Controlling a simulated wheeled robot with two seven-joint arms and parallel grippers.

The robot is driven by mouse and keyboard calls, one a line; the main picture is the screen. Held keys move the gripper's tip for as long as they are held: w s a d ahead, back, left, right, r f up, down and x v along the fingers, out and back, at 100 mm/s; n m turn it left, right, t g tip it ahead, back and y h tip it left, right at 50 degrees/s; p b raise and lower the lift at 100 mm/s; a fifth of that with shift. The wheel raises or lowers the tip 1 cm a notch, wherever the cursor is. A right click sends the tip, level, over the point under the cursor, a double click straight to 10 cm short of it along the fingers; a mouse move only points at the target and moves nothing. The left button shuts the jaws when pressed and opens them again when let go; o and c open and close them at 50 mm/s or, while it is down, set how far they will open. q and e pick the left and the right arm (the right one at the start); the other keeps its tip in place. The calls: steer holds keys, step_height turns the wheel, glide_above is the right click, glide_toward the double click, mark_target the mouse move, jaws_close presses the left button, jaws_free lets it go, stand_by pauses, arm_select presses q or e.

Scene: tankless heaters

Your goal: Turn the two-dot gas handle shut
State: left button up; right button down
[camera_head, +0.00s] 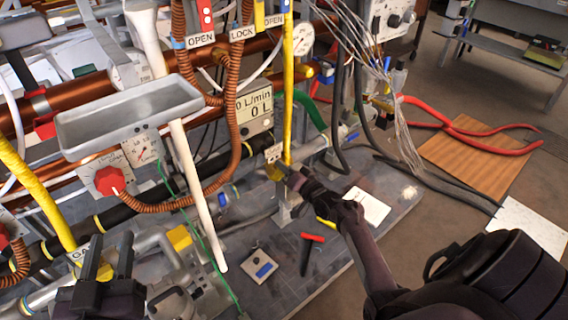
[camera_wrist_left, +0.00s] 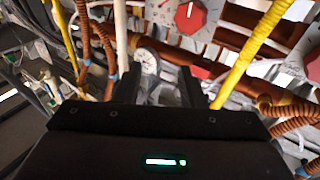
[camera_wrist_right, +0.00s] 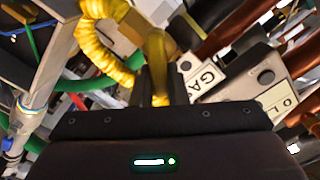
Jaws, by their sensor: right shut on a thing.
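The yellow gas handle (camera_head: 275,172) sits low on the yellow hose line, just below a small white tag (camera_head: 273,153) whose marks are too small to read in the head view. In the right wrist view the yellow handle (camera_wrist_right: 158,55) stands between my fingers, beside a white GAS label (camera_wrist_right: 205,75) with dark dots. My right gripper (camera_head: 294,179) is shut on this handle; the fingertips hide part of it. My left gripper (camera_head: 109,258) is open and empty at the lower left, in front of another GAS tag (camera_head: 82,252). Its fingers (camera_wrist_left: 158,88) are apart in the left wrist view.
A grey tray (camera_head: 130,115), a red knob (camera_head: 110,180) and corrugated copper hoses (camera_head: 232,130) crowd the left and middle. A flow display (camera_head: 255,104) is behind the yellow hose. Red-handled pliers (camera_head: 470,133) lie at the right. The grey board (camera_head: 345,240) is partly clear in front.

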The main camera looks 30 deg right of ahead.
steer(key=m+p, duration=0.1)
steer(key=m, duration=0.2)
steer(key=shift+d, duration=0.2)
steer(key=m+p, duration=0.1)
steer(key=m, duration=0.1)
steer(key=m+p, duration=0.1)
steer(key=m, duration=0.1)
steer(key=shift+d+f, duration=0.15)
steer(key=shift+f, duration=0.25)
arm_select(q)
steer(key=s+a+f+g+y, duration=0.1)
steer(key=s+f+g+y, duration=0.1)
steer(key=s+f+g, duration=0.4)
steer(key=s+a+f+g+y, duration=0.2)
steer(key=s+f+g, duration=0.4)
steer(key=f, duration=0.9)
steer(key=shift+f+y, duration=0.2)
steer(key=shift+y, duration=0.2)
arm_select(e)
steer(key=shift+f+m, duration=0.25)
steer(key=shift+m, duration=0.95)
arm_select(q)
steer(key=shift+s+g, duration=0.1)
steer(key=shift+g, duration=0.2)
arm_select(e)
steer(key=c, duration=1.5)
jaws_free()
steer(key=shift+o, duration=0.3)
